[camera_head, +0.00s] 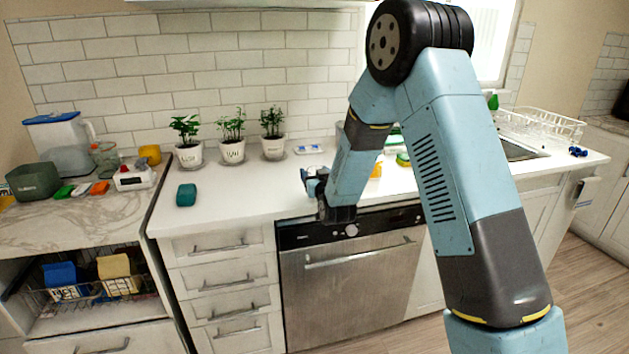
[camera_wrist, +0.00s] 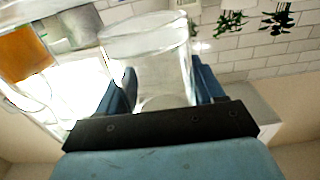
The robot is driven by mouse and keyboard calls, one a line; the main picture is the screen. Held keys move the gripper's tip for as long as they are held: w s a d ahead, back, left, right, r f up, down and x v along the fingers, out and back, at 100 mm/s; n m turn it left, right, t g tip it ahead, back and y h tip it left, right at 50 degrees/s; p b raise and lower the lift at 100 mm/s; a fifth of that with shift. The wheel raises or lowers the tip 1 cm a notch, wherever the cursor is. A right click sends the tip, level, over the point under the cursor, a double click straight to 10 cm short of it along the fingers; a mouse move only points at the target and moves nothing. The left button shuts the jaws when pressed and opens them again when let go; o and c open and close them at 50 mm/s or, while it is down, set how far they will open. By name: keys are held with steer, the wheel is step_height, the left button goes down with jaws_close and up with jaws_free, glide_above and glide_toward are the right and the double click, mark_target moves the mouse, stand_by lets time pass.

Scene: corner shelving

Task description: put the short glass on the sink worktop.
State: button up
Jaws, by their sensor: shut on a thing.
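The short glass (camera_wrist: 148,50) is clear and sits between my gripper's two blue fingers (camera_wrist: 165,88) in the wrist view. My gripper is shut on it. In the head view my gripper (camera_head: 312,183) is over the front part of the white sink worktop (camera_head: 245,188), above the dishwasher. The glass is too small and too hidden by the gripper to make out clearly there. I cannot tell how high it is above the worktop. The sink (camera_head: 520,150) is at the right end of the worktop, partly behind my arm.
Three potted plants (camera_head: 232,151) stand along the back wall. A teal object (camera_head: 186,195) lies at the worktop's left. A dish rack (camera_head: 540,125) is by the sink. A marble counter (camera_head: 80,218) with several items is on the left. The worktop left of my gripper is mostly clear.

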steer(key=shift+f, duration=0.95)
steer(key=shift+f, duration=0.1)
steer(key=o, duration=1.3)
steer(key=shift+c, duration=0.2)
steer(key=v, duration=1.2)
steer(key=shift+r, duration=0.25)
